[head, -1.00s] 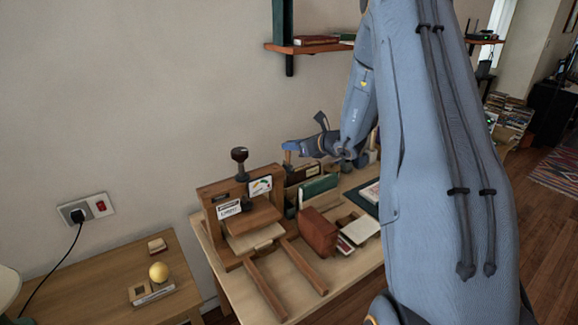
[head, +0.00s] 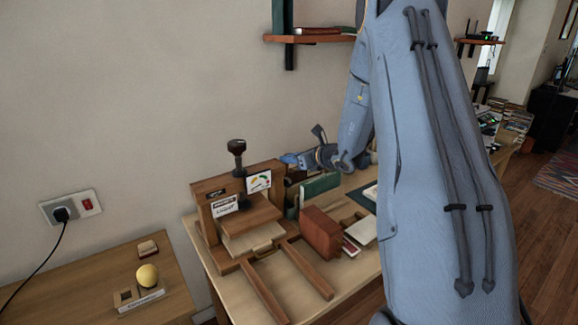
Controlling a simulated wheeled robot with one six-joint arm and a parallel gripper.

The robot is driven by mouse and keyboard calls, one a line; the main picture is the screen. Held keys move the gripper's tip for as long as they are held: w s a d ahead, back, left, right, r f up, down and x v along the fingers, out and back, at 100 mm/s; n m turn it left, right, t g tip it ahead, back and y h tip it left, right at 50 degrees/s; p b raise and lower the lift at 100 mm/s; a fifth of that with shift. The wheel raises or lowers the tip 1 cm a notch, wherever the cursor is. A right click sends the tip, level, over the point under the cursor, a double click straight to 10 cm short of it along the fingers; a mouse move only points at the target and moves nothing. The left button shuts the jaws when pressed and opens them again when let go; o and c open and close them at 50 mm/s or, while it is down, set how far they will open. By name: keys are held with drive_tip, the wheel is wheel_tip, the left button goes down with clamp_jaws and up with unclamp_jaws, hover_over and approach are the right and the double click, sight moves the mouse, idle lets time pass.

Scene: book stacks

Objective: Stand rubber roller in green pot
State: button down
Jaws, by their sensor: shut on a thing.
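My gripper (head: 291,159) is at the left end of my blue arm, above the back of the workbench, just behind and right of the wooden press. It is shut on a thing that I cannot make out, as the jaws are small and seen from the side. I cannot pick out the rubber roller for certain. I do not see the green pot; my arm covers much of the bench's back right.
The wooden press (head: 222,203) with a dark knob stands on the bench (head: 207,257). Green-covered books (head: 318,187) and a red-brown block (head: 321,232) are close beside it. A shelf (head: 308,39) hangs above. A side table (head: 75,282) holds a yellow ball (head: 147,275).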

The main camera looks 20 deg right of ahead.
sight(290, 186)
drive_tip(key=shift+f+b, duration=1.25)
drive_tip(key=shift+f, duration=2.05)
drive_tip(key=shift+f+b, duration=2.1)
drive_tip(key=shift+f, duration=0.45)
drive_tip(key=c, duration=1.6)
unclamp_jaws()
drive_tip(key=shift+b+v, duration=0.8)
drive_tip(key=shift+v, duration=3.05)
drive_tip(key=shift+d, duration=0.1)
